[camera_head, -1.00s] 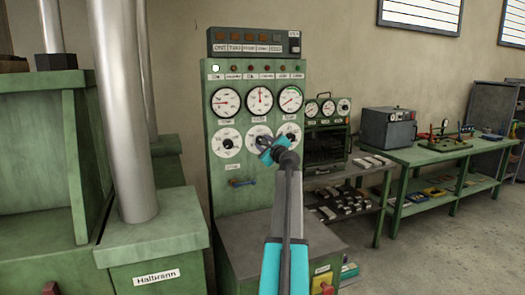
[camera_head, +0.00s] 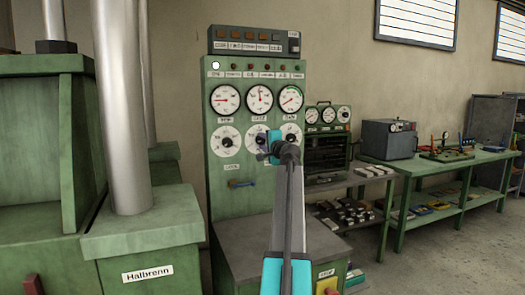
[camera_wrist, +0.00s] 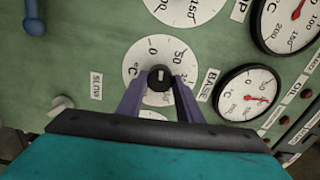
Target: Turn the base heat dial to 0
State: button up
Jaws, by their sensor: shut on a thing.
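The green control panel (camera_head: 215,185) carries a row of round gauges with white dials below. In the wrist view, a black knob (camera_wrist: 160,77) sits in the middle of a white dial (camera_wrist: 135,65) marked 0, 50 and °C. The fingers of my gripper (camera_wrist: 159,82) are shut on this knob, one on each side. A label reading BASE (camera_wrist: 207,85) lies between this dial and a gauge (camera_wrist: 248,92). I cannot tell exactly which number the knob points to. In the head view, my gripper (camera_head: 266,147) covers much of the middle dial (camera_head: 252,133).
A neighbouring dial (camera_wrist: 185,8) is close by. A grey ledge (camera_head: 245,228) juts out below, and a workbench (camera_head: 430,157) stands right.

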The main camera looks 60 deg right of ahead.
jog(key=shift+w+r+n+b, duration=0.1)
jog(key=shift+r+n+b, duration=0.05)
jog(key=shift+n+b, duration=0.85)
jog(key=shift+r+n+b, duration=0.1)
jog(key=shift+n+b, duration=0.7)
jog(key=shift+n, duration=0.4)
jog(key=o, duration=1)
jog(key=shift+f, duration=0.1)
jog(key=shift+o, duration=0.2)
jog(key=shift+f, duration=0.1)
jog(key=shift+v, duration=1.15)
jog(key=v, duration=1.1)
jog(key=shift+s+a, duration=0.2)
